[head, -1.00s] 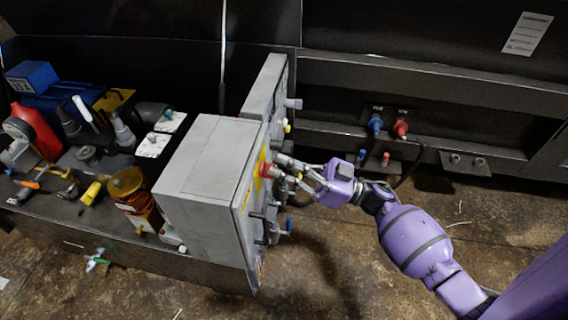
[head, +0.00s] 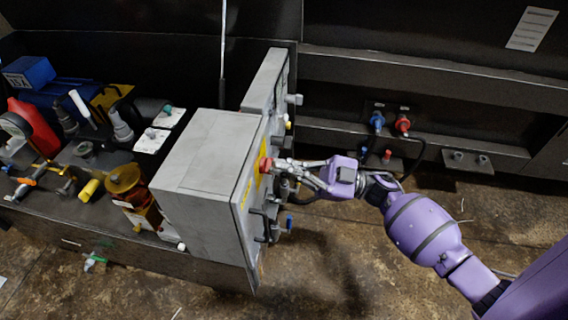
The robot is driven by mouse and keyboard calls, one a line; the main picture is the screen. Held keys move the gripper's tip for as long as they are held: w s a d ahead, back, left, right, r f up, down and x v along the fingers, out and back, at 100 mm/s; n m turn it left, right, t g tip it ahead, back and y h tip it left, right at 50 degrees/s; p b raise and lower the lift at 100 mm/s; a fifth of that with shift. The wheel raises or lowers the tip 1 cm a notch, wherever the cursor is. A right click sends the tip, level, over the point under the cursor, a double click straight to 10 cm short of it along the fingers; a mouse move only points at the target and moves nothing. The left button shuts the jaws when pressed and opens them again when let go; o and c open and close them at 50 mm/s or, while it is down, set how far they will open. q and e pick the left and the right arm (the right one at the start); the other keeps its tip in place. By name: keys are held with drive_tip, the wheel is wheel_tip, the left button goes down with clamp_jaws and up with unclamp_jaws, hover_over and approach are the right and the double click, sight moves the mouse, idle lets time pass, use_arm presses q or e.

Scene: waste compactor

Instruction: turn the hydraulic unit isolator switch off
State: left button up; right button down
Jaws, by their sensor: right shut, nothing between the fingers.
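The isolator switch is a red knob (head: 265,165) on a yellow plate, on the right-facing front of the grey control box (head: 200,165). I see that front at a steep angle, so the knob's turn position cannot be read. My right gripper (head: 279,166) is shut, with its fingertips at the red knob and nothing held between them. Whether the fingertips touch the knob cannot be told. My left gripper is not in view.
Levers and a blue-tipped handle (head: 289,222) stick out of the box front below the gripper. A second grey box (head: 268,85) stands behind. Red and blue couplings (head: 402,124) sit on the back frame. The floor at the right is open.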

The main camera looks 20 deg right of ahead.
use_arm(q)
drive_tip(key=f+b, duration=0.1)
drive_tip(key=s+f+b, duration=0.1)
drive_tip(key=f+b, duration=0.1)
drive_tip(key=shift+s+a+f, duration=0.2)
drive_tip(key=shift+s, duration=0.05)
use_arm(e)
drive_tip(key=f+n+g, duration=0.1)
drive_tip(key=n, duration=0.3)
drive_tip(key=f+n+g+h, duration=0.1)
drive_tip(key=n, duration=0.4)
drive_tip(key=s+f+n+g, duration=0.1)
drive_tip(key=f+n+g, duration=0.1)
drive_tip(key=n, duration=0.2)
drive_tip(key=shift+s+a+n+h, duration=0.1)
drive_tip(key=shift+a+n+h, duration=0.2)
drive_tip(key=shift+a+n, duration=0.1)
use_arm(q)
drive_tip(key=shift+b, duration=0.3)
